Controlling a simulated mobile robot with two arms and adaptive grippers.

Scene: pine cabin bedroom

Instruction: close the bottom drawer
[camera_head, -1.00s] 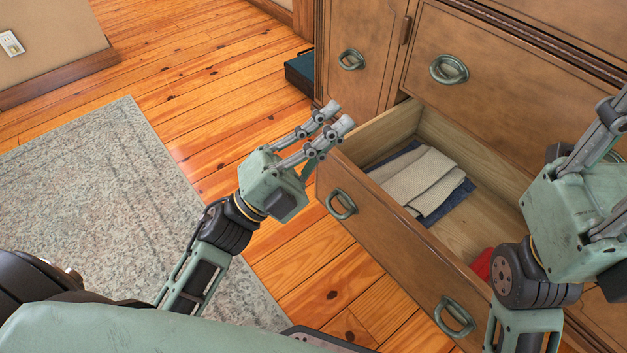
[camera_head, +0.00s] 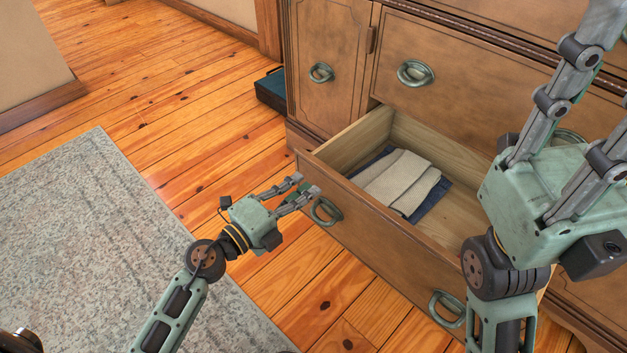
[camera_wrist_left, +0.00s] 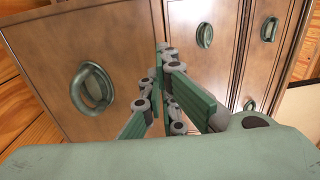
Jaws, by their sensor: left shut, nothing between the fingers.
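The bottom drawer (camera_head: 375,250) of the wooden dresser is pulled well out, with its front panel facing me. Its left ring handle (camera_head: 326,211) and right handle (camera_head: 447,308) show in the head view. My left gripper (camera_head: 306,184) is shut and empty, close to the left end of the drawer front, beside the left handle; I cannot tell if it touches. In the left wrist view its fingers (camera_wrist_left: 165,60) come together before brown panels with green ring handles. My right gripper, upper right in the head view, has its fingertips cut off by the frame.
Folded beige cloth (camera_head: 398,180) and dark blue cloth (camera_head: 433,200) lie in the drawer. A dark teal box (camera_head: 270,90) sits on the floor left of the dresser (camera_head: 335,100). A grey rug (camera_head: 95,240) lies at left, with bare floor between.

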